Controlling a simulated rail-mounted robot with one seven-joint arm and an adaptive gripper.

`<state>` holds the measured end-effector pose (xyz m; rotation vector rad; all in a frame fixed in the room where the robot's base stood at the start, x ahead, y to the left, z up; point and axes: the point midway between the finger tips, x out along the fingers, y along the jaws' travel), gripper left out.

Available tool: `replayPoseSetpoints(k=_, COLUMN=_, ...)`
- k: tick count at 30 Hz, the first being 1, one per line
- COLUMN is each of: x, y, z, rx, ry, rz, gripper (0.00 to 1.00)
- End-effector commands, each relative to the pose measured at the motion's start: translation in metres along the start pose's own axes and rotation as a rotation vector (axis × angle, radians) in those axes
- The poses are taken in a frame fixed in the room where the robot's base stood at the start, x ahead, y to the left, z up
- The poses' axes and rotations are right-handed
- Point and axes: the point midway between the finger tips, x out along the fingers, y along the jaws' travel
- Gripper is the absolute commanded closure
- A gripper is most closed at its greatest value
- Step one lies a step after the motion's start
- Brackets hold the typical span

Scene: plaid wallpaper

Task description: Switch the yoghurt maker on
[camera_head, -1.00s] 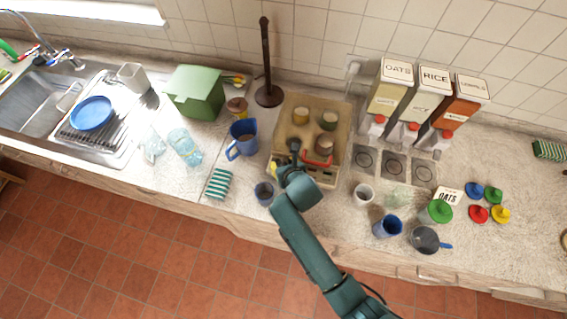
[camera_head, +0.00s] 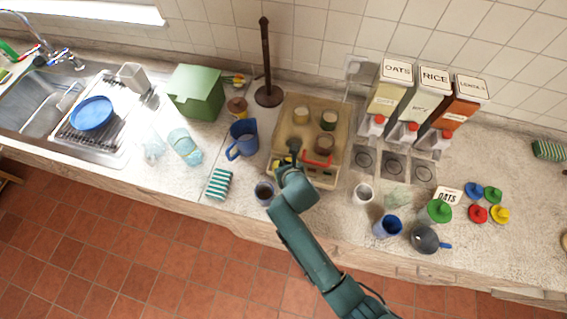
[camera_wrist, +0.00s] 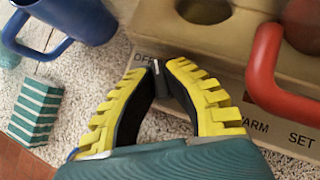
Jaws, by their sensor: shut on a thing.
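The yoghurt maker (camera_head: 284,124) is a beige box in the middle of the counter, with several jars in its top and a red handle (camera_head: 318,161) at its front. In the wrist view its beige front (camera_wrist: 215,62) carries the words OFF, WARM and SET, with the red handle (camera_wrist: 272,72) at the right. My gripper (camera_head: 293,150) is at the left part of this front. Its yellow-ridged fingers (camera_wrist: 168,70) are shut on a small grey lever (camera_wrist: 158,76) near the OFF label. The fingers hide part of the lever and panel.
A blue jug (camera_head: 242,138) stands left of the yoghurt maker, and a striped green sponge (camera_head: 219,184) lies in front of it. A dark blue cup (camera_head: 264,192) stands close to my arm. Cereal dispensers (camera_head: 430,100), cups and coloured lids occupy the right.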

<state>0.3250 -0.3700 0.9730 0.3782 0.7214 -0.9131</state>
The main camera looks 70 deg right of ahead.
Motion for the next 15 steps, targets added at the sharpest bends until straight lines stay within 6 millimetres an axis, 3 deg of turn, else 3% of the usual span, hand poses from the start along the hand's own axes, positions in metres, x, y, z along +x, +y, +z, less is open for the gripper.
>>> replayPoseSetpoints(k=15, x=0.0008, y=0.0031, z=-0.0003, rx=0.269, ry=0.004, rz=-0.274, gripper=1.00)
